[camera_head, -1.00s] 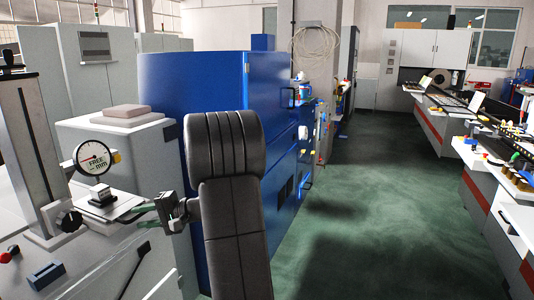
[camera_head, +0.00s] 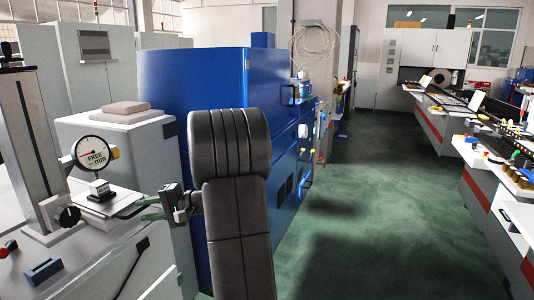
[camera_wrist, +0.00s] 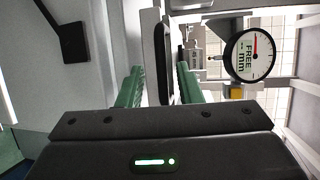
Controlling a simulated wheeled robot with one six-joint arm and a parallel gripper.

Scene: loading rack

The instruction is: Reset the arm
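My gripper (camera_head: 145,207) is at the left of the head view, beside the measuring stand and just right of its small platform. Its green fingers (camera_wrist: 158,82) stand apart in the wrist view. A pale, dark-edged plate (camera_wrist: 163,50) shows between them, with gaps on both sides, so the gripper looks open and holds nothing. The round dial gauge (camera_head: 95,153) marked "FREE mm" is up and left of the gripper; it also shows in the wrist view (camera_wrist: 250,58). My dark arm link hides part of the blue cabinet and floor behind it.
The measuring stand's grey column (camera_head: 32,150) rises at the left. A tall blue cabinet (camera_head: 190,85) stands close behind my arm. A pale box (camera_head: 115,125) stands behind the gauge. The green floor aisle (camera_head: 365,220) is clear, with a long workbench (camera_head: 490,185) along the right.

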